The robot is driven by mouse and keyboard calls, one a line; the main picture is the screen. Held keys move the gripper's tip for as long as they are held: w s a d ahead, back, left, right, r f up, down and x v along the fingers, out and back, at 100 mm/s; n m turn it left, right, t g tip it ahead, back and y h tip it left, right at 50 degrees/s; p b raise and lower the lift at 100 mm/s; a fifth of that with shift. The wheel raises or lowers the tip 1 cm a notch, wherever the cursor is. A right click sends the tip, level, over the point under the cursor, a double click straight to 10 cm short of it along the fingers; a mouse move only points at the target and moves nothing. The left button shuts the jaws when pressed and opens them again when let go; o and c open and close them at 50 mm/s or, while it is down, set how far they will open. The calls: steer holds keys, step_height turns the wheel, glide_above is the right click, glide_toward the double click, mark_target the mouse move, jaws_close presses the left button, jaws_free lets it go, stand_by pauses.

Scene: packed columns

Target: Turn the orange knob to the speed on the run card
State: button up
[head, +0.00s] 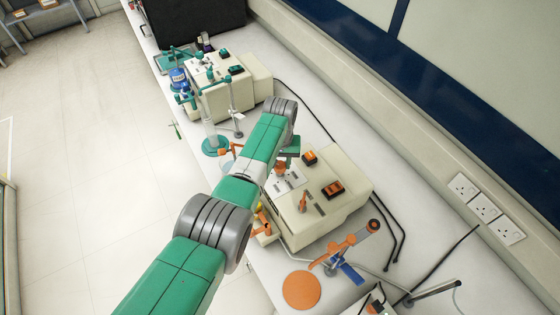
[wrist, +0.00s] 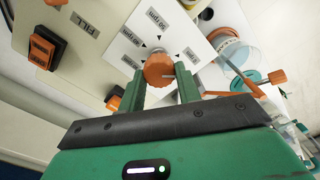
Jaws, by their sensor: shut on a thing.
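The orange knob (wrist: 158,69) sits on a white dial plate (wrist: 130,22) on a cream pump housing. My gripper (wrist: 162,82) is shut on the knob, with one green finger on each side of it. Around the knob are small black triangles and printed speed labels; the top one appears to read 50 rpm, the others are too small or tilted to read surely. A pale line shows at the knob's lower right. In the head view my arm reaches over the cream pump (head: 338,185) and partly hides the dial. I cannot make out a readable run card.
Orange rocker switches (head: 332,188) sit on the pump top, with one near a FILL label in the wrist view. A second cream pump (head: 222,98) with teal fittings stands farther back. Orange clamps (head: 345,245) and a round orange base (head: 301,290) are in front. Black cables lie at right.

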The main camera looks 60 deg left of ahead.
mark_target(281, 164)
steer(key=m+b, duration=0.1)
steer(key=m, duration=0.3)
steer(key=shift+m, duration=0.4)
steer(key=m, duration=0.4)
steer(key=shift+d+m, duration=0.1)
steer(key=shift+m, duration=0.6)
steer(key=o, duration=1)
steer(key=shift+c, duration=0.2)
step_height(281, 164, up, 8)
steer(key=shift+f+p, duration=0.1)
steer(key=shift+p, duration=0.3)
